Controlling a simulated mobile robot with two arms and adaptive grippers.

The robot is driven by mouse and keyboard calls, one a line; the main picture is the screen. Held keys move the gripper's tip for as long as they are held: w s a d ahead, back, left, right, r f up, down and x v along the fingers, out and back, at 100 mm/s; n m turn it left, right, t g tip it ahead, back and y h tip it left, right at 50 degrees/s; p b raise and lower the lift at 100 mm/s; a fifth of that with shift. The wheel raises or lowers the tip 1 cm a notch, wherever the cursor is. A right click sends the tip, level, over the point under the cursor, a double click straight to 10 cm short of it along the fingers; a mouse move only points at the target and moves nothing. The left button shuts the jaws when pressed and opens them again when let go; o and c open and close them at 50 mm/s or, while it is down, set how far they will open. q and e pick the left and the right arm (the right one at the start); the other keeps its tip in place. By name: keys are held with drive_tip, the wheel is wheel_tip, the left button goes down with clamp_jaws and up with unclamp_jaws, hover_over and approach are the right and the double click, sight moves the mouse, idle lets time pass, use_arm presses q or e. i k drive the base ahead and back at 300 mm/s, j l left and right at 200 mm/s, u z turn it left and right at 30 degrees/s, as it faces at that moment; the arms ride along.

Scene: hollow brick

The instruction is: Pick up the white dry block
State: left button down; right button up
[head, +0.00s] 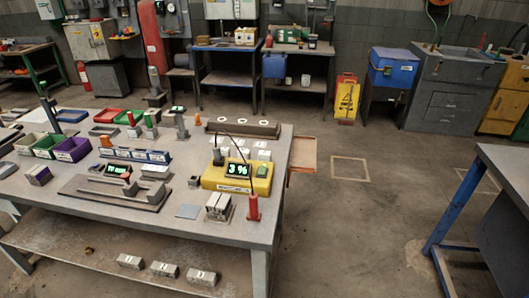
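A small pale block with dark marks (219,207) stands near the front right of the grey worktable (160,220). A yellow meter (237,180) with a green "3 %" readout sits just behind it. Several small white pieces lie behind the meter. Three pale grey blocks with white labelled faces lie on the lower shelf: a left one (130,261), a middle one (165,269) and a right one (202,277). I cannot tell from this view which block is the white dry one. Neither of my grippers is in view.
A red cone-like tool (254,208) stands at the table's right front edge. Coloured bins (74,149) and a grey fixture (115,192) fill the left side. Another bench (505,185) stands at the right. The floor between (350,220) is clear.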

sight(263, 155)
drive_tip(key=i+l+u, duration=0.15)
drive_tip(key=l, duration=0.2)
drive_tip(key=i+l+u, duration=0.1)
drive_tip(key=l, duration=0.25)
drive_tip(key=i+l+u, duration=0.15)
drive_tip(key=l, duration=0.2)
drive_tip(key=i+l+u, duration=0.1)
drive_tip(key=l, duration=0.3)
